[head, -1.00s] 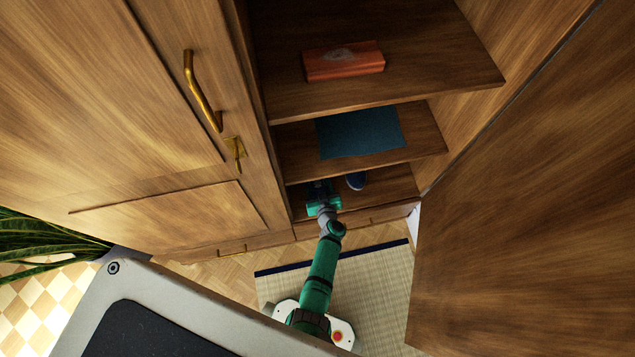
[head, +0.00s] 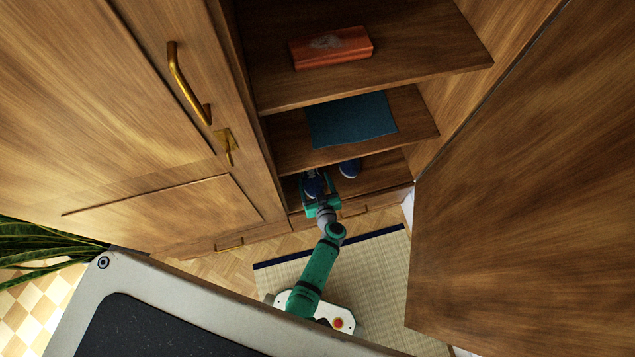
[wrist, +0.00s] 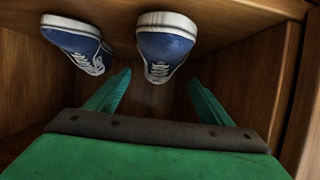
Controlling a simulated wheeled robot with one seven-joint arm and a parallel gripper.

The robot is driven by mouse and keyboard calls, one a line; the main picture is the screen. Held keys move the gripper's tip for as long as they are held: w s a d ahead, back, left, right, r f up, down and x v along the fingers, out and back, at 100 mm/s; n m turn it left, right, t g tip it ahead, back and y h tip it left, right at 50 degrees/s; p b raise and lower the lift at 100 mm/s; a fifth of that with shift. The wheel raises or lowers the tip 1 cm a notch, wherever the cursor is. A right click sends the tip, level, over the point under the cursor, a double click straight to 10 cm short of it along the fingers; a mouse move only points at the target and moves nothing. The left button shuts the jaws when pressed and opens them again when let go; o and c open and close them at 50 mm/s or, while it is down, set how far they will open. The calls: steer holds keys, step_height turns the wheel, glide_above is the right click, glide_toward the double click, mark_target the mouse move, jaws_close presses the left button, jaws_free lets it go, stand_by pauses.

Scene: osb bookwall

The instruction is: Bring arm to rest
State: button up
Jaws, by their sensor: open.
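My green gripper (head: 323,190) is at the opening of the cabinet's bottom compartment. It is open, and in the wrist view its two fingers (wrist: 158,92) stand wide apart with nothing between them. Two blue sneakers with white soles and laces are in that compartment. In the head view one sneaker (head: 312,184) shows right at the gripper and the other sneaker (head: 349,168) is to its right. In the wrist view, one sneaker (wrist: 165,45) is just beyond the fingers and the other (wrist: 78,43) is to the left. Whether a finger touches a sneaker is unclear.
The cabinet's upper shelf (head: 430,55) bears an orange-red box (head: 331,47). The middle shelf (head: 415,115) bears a flat blue item (head: 350,120). An open door (head: 510,200) stands at right, a closed door (head: 100,110) at left. A straw mat (head: 380,270) lies on the floor.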

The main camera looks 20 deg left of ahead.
steer(key=shift+v, duration=2.55)
steer(key=shift+r, duration=0.1)
